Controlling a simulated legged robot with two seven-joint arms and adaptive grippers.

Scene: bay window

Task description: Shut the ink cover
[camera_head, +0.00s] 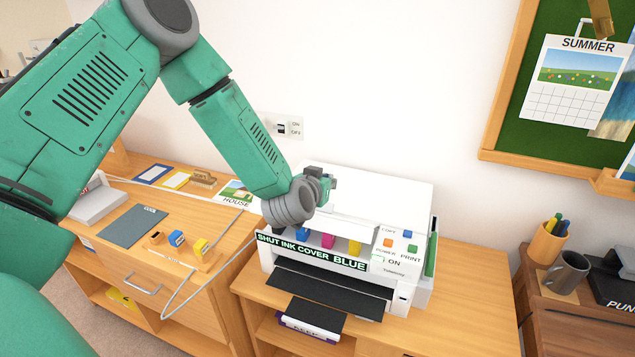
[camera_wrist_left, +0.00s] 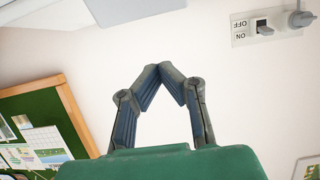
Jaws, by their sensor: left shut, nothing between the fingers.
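A white printer (camera_head: 405,200) stands on a wooden cabinet in the head view. Blue, magenta (camera_head: 328,240) and yellow (camera_head: 354,247) ink cartridges show in its open front bay. The ink cover (camera_head: 350,226) appears as a white flap raised above the cartridges; its left part is hidden by my arm. A dark strip (camera_head: 312,252) below the cartridges reads "SHUT INK COVER BLUE". My left gripper (camera_head: 326,186) is over the printer's top left, behind the raised flap. In the left wrist view the gripper (camera_wrist_left: 172,72) has its fingertips together, with nothing between them.
A wall switch (camera_head: 283,128) is behind my arm. A desk with a blue folder (camera_head: 133,227), stamps and a cable is left. A pen cup (camera_head: 548,242) and a mug (camera_head: 570,271) stand right. The cabinet top right of the printer is clear.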

